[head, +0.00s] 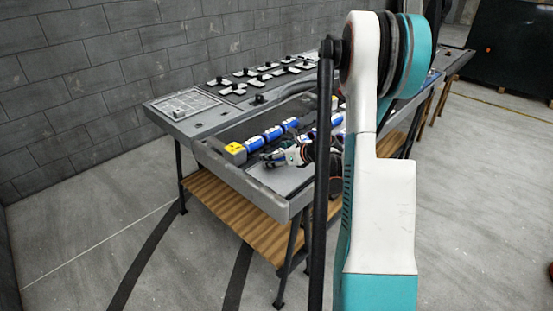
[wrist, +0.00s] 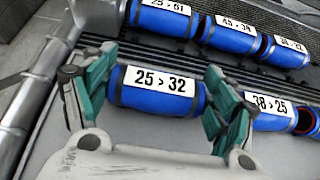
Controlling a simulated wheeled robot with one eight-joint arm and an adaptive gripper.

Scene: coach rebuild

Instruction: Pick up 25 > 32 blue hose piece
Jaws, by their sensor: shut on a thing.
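The blue hose piece labelled "25 > 32" (wrist: 157,92) lies between the two green fingers of my gripper (wrist: 157,98) in the wrist view. My gripper is shut on it, with one finger at each end of the piece. Its label faces the camera and is clear to read. In the head view my gripper (head: 270,160) is low over the front of the grey workbench tray, beside the row of blue pieces. I cannot tell whether the held piece is touching the surface below.
Other blue hose pieces lie close by: "38 > 25" (wrist: 270,112) right beside my right finger, and "45 > 38" (wrist: 235,34) in the row behind. A yellow-topped block (head: 235,148) stands at the row's left end. The tray's raised rim (head: 240,178) runs along the front.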

